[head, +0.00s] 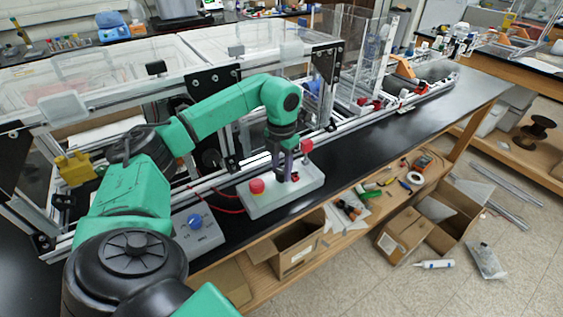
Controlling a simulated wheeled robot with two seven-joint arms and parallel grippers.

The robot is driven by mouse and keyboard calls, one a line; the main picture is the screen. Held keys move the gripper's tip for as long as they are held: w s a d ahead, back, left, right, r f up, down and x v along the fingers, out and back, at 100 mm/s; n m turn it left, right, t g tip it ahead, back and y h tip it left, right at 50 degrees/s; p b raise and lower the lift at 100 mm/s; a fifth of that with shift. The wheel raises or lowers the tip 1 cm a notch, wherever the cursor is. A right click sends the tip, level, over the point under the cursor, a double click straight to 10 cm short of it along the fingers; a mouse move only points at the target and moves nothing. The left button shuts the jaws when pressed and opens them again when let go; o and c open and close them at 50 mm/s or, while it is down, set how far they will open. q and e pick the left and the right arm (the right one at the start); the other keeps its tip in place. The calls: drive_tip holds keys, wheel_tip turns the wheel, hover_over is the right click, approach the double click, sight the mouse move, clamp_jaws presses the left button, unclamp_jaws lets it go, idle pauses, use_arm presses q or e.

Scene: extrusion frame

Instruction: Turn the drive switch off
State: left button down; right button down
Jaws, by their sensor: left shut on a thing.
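A white control box (260,207) sits on the black bench top, with a red mushroom button (257,187) on its left part. My left gripper (285,177) comes down from above onto the right part of this box. It is shut on a small part there, which I take to be the drive switch. The fingers hide most of the switch, so its position cannot be read. My right gripper is not in view.
A grey box with a blue knob (195,222) stands left of the control box, and red cables run behind. The extrusion frame (225,75) with clear panels stands behind. Bare bench top (400,130) lies to the right. Cardboard boxes (296,250) sit below the front edge.

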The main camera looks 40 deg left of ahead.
use_arm(q)
drive_tip(key=shift+n, duration=1.3)
drive_tip(key=shift+c, duration=2.3)
unclamp_jaws()
drive_tip(key=shift+r, duration=0.1)
wheel_tip(320, 180, up, 9)
drive_tip(key=shift+f+b, duration=0.2)
drive_tip(key=shift+b, duration=0.2)
wheel_tip(320, 180, up, 6)
drive_tip(key=p, duration=0.4)
hover_over(282, 170)
drive_tip(key=shift+s+b, duration=0.15)
drive_tip(key=shift+b, duration=0.2)
